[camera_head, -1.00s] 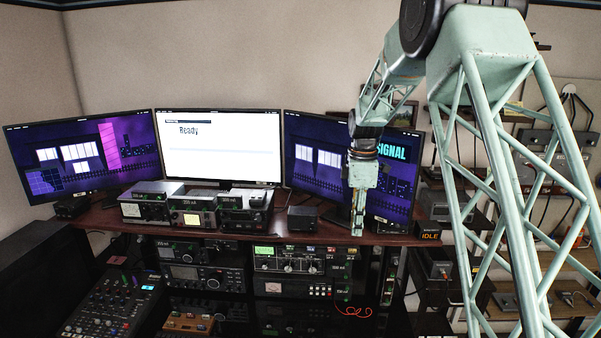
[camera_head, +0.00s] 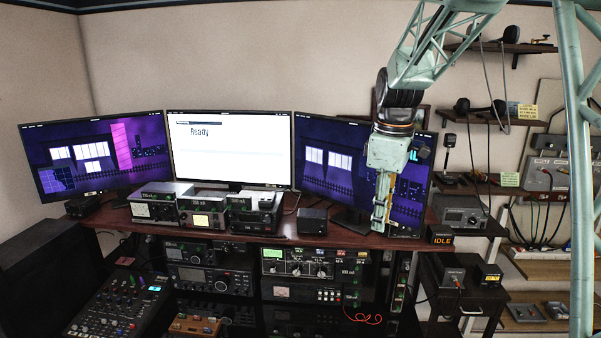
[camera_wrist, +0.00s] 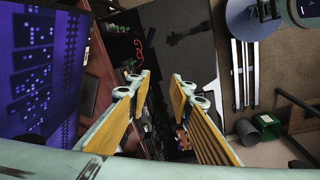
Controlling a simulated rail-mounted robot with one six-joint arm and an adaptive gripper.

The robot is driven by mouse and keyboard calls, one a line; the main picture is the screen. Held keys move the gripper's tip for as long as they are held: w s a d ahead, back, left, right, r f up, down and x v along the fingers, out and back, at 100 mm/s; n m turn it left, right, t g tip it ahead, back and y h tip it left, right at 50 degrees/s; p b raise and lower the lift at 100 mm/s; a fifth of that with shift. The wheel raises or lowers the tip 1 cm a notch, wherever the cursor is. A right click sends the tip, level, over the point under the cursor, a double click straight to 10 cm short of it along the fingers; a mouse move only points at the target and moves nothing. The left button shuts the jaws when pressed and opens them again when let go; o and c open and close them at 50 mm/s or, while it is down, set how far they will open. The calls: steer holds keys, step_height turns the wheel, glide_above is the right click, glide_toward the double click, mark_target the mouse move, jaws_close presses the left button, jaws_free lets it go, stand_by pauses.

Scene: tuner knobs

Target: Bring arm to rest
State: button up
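My gripper (camera_head: 381,218) hangs pointing down in front of the right monitor (camera_head: 345,170), near the right end of the desk, in the head view. In the wrist view my gripper (camera_wrist: 160,92) shows two yellow-padded fingers spread apart with nothing between them. The arm comes down to it from the upper right of the head view. Whether the fingertips clear the desk edge is hard to tell in the head view.
The wooden desk (camera_head: 250,240) carries three monitors and several small radios (camera_head: 200,212). Rack units with knobs (camera_head: 300,268) sit below it. A mixer (camera_head: 118,305) is at front left. Shelves with devices (camera_head: 461,212) and cables stand at right.

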steer(key=s+r+m+t+b, duration=0.1)
steer(key=s+r+m+b, duration=0.15)
steer(key=s, duration=0.95)
steer(key=s+r+m+t+b, duration=0.1)
steer(key=s+r+m, duration=0.25)
steer(key=s, duration=0.75)
steer(key=s+f+m+b, duration=0.2)
steer(key=s+f+m, duration=0.1)
steer(key=s, duration=0.8)
steer(key=s+f+m+t+b, duration=0.1)
steer(key=s+f+m+b, duration=0.1)
steer(key=s, duration=0.9)
steer(key=shift+s+f+m, duration=0.4)
steer(key=shift+f+m, duration=0.2)
steer(key=shift+f, duration=0.35)
steer(key=shift+a, duration=0.1)
steer(key=shift+c, duration=0.2)
stand_by(0.3)
